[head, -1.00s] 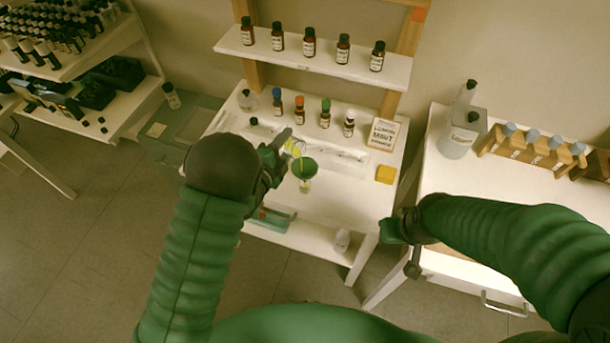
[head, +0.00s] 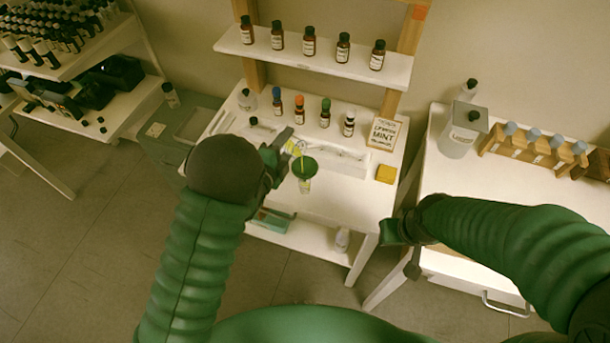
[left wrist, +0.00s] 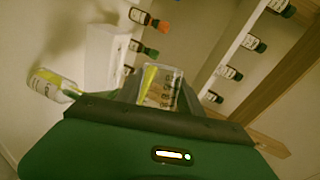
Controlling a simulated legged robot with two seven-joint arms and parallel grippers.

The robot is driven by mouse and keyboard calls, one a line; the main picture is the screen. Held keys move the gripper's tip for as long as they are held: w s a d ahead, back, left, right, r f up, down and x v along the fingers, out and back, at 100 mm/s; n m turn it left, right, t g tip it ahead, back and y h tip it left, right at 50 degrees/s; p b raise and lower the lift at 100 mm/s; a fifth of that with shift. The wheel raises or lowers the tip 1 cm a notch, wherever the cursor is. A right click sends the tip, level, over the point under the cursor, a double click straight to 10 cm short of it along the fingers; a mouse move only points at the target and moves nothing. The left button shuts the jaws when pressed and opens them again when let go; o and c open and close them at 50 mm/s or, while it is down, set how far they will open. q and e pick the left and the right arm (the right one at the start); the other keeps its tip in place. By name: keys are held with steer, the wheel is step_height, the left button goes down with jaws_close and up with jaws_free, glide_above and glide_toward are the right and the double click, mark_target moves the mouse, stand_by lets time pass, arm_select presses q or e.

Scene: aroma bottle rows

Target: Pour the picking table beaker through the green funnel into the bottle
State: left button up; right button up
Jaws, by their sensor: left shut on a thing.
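My left gripper (head: 278,158) is shut on a clear glass beaker (head: 294,146) with yellow liquid. The beaker is tilted above the green funnel (head: 305,168), and a thin yellow stream runs from it into the funnel. The funnel sits upright in the mouth of a small clear bottle (head: 304,186) on the white table. The left wrist view shows the beaker (left wrist: 160,88) between the fingers, with yellow liquid inside.
Capped brown bottles (head: 299,111) stand behind the funnel, with more on the shelf (head: 310,62) above. A sign (head: 383,134) and a yellow block (head: 386,174) are at the right of the table. A right-hand table holds a grey container (head: 460,135) and a wooden rack (head: 530,152).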

arm_select(q)
steer(key=shift+s+d+r+m+t+b, duration=0.2)
steer(key=shift+r+m+t+b, duration=0.15)
steer(key=shift+m+b, duration=0.4)
steer(key=shift+s+d+r+m+t+b, duration=0.15)
steer(key=shift+r+m+t+b, duration=0.25)
steer(key=shift+b, duration=0.65)
stand_by(4.7)
stand_by(0.6)
steer(key=shift+w+a+f+n+g+p, duration=0.1)
steer(key=shift+w+a+n+g+p, duration=0.05)
steer(key=shift+a+n+g+p, duration=0.15)
steer(key=shift+w+f+n+p, duration=0.1)
steer(key=shift+f+n+p, duration=0.15)
steer(key=shift+n+p, duration=0.15)
steer(key=shift+f+n+g, duration=0.35)
steer(key=shift+a, duration=0.1)
steer(key=n+p, duration=0.1)
steer(key=n+g+p, duration=0.1)
steer(key=n+h+p, duration=0.1)
steer(key=p, duration=0.1)
steer(key=shift+w+a+r+g, duration=0.2)
steer(key=shift+w+a+g, duration=0.05)
steer(key=shift+w+g, duration=0.15)
steer(key=shift+f+n, duration=0.2)
steer(key=shift+n, duration=0.3)
steer(key=shift+a+f+g, duration=0.1)
steer(key=shift+f+g, duration=0.15)
steer(key=shift+g, duration=0.05)
